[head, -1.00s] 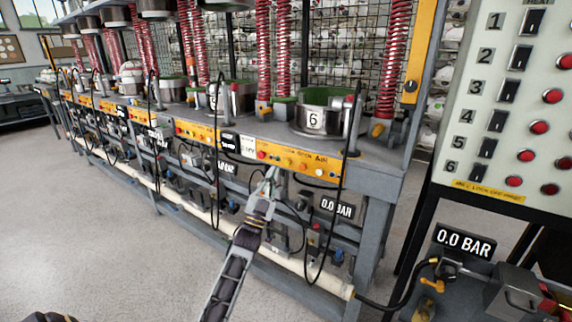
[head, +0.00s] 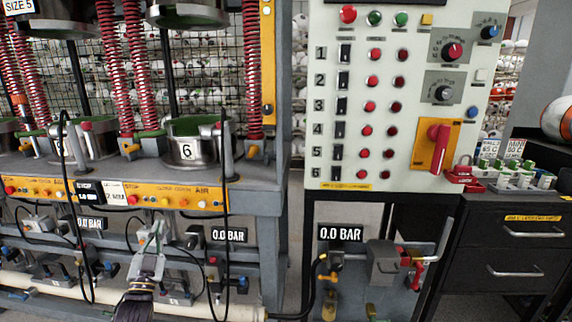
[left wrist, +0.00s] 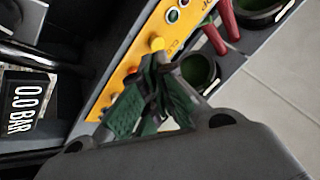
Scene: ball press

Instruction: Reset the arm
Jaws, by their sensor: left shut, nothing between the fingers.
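My left arm comes in from the bottom left of the head view, and its gripper (head: 152,232) is in front of the press bench, just below the yellow button strip (head: 150,195). Its fingers are shut with nothing between them. In the left wrist view the dark green finger pads (left wrist: 150,100) meet close to the yellow strip (left wrist: 130,65), near a yellow button; I cannot tell whether they touch it. My right gripper is not in view.
The press bench with cup 6 (head: 190,148) and red springs fills the left. A control panel (head: 385,100) with several switches and a red handle stands on the right. A black drawer cabinet (head: 510,245) is at far right. Hoses hang near my gripper.

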